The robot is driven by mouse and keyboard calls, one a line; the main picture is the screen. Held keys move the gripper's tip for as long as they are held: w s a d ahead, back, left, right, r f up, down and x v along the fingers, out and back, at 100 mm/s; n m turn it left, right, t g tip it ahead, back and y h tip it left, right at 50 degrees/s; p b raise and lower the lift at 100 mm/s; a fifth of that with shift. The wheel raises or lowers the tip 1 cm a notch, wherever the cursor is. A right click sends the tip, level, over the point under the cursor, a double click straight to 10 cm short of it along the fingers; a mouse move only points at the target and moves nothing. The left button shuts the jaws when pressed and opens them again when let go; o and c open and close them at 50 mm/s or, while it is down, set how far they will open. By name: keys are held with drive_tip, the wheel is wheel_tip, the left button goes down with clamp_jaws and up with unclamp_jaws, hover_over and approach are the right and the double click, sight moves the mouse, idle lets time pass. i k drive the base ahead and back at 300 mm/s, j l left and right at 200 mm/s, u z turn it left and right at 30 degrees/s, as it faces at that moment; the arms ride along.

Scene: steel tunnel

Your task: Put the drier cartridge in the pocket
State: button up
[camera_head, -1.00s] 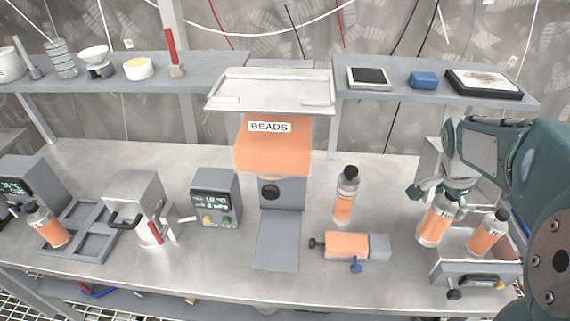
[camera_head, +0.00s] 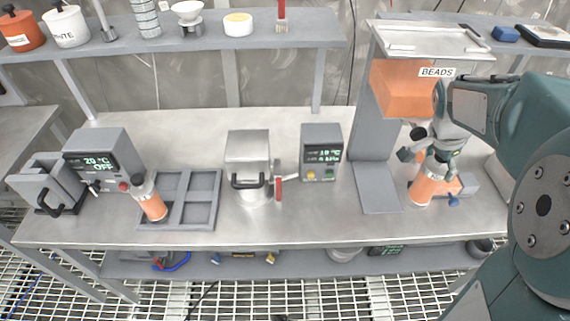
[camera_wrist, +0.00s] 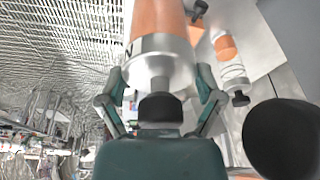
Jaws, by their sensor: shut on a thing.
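My gripper (camera_head: 440,157) is shut on a drier cartridge (camera_head: 425,187) with an orange body, a clear and silver neck and a dark cap. In the wrist view the fingers (camera_wrist: 160,100) grip around the silver collar of the cartridge (camera_wrist: 160,50), with the black cap between them. It hangs in front of the bead dispenser's right side. The grey tray with several square pockets (camera_head: 188,182) is far to the left of my gripper. Another orange cartridge (camera_head: 150,202) leans in its front left pocket; the other pockets look empty.
The orange bead dispenser (camera_head: 400,95) stands between my gripper and the tray. A grey meter box (camera_head: 321,150) and a steel pot (camera_head: 248,165) with a handle also stand between. A display box (camera_head: 103,160) stands left of the tray. A shelf (camera_head: 190,48) runs behind.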

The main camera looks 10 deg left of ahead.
sight(203, 183)
drive_tip(key=k+j, duration=0.1)
drive_tip(key=j, duration=0.3)
drive_tip(key=k+j, duration=0.1)
drive_tip(key=j, duration=0.35)
drive_tip(key=k+j+z, duration=0.1)
drive_tip(key=j, duration=0.3)
drive_tip(key=k+j, duration=0.1)
drive_tip(key=j, duration=0.35)
drive_tip(key=k+j, duration=0.1)
drive_tip(key=j, duration=0.3)
drive_tip(key=k+j+z, duration=0.1)
drive_tip(key=j, duration=0.3)
drive_tip(key=i+j+u, duration=0.15)
drive_tip(key=i+u, duration=0.25)
drive_tip(key=i, duration=0.3)
